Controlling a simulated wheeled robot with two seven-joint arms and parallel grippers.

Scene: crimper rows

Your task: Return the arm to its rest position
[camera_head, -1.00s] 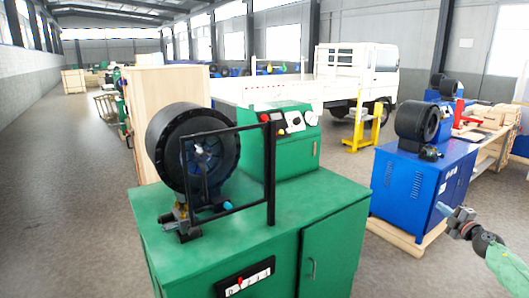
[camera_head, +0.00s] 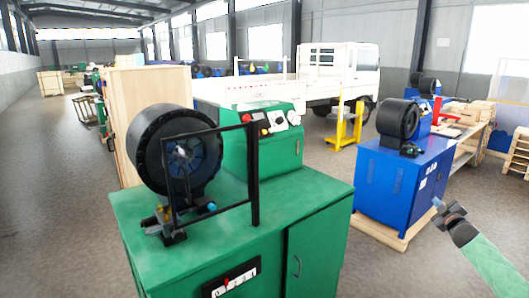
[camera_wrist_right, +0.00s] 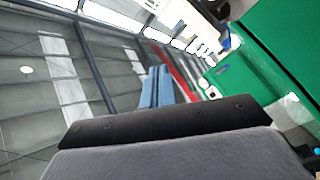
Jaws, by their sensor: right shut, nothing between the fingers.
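My right gripper (camera_head: 439,207) shows at the right of the head view, at the end of my arm with a green sleeve. It is raised in front of the blue cabinet, apart from it, shut and empty. In the right wrist view, the blue-grey fingers (camera_wrist_right: 157,88) lie close together beyond the dark wrist edge. My left gripper is in neither view. A green crimping machine (camera_head: 225,240) with a round black crimping head (camera_head: 140,150) and a black frame stands in front of me, clear of the gripper.
A blue cabinet (camera_head: 395,185) with a black crimping head (camera_head: 398,119) stands on a wooden pallet at right. A yellow stand (camera_head: 344,128) and white truck (camera_head: 340,75) are behind. Grey floor (camera_head: 60,200) is clear at left.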

